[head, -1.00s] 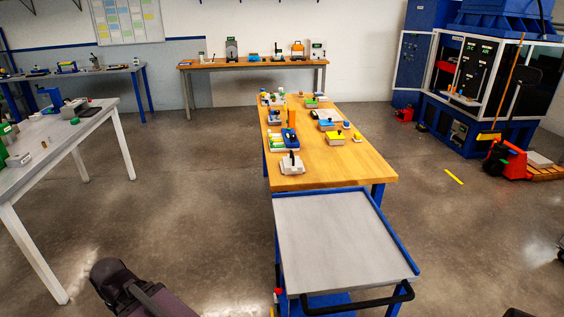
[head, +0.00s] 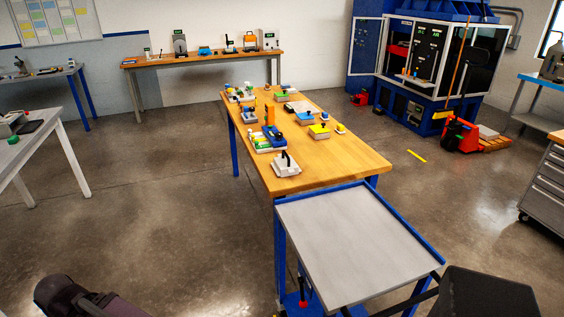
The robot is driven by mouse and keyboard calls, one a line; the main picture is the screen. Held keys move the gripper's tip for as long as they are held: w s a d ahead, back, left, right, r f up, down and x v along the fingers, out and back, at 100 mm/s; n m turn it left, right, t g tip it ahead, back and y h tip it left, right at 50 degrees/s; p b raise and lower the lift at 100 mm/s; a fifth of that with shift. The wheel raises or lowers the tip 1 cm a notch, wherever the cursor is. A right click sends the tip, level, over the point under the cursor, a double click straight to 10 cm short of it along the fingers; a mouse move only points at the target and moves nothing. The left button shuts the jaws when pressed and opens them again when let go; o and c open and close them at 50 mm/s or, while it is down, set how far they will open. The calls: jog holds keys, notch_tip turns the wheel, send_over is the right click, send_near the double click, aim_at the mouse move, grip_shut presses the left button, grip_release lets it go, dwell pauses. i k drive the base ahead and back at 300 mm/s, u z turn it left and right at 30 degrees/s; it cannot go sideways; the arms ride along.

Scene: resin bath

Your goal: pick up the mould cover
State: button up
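A white block with an upright black handle (head: 286,164) sits at the near end of the wooden table (head: 330,172). It may be the mould cover, but at this size I cannot tell for sure. It stands upright and nothing touches it from above. My gripper's fingers do not show. A dark part of my arm (head: 85,300) is at the bottom left, well apart from the table.
A grey-topped cart with blue rims (head: 350,245) stands against the table's near end, its top empty. Several small coloured items, including a yellow-topped block (head: 319,131), crowd the table. Open floor (head: 180,190) lies to the left. A red pallet jack (head: 460,135) stands right.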

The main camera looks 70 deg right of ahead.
aim_at(284, 166)
jog(key=z, duration=0.35)
jog(key=i, duration=0.6)
jog(key=z, duration=0.75)
jog(key=i, duration=0.4)
jog(key=z, duration=0.25)
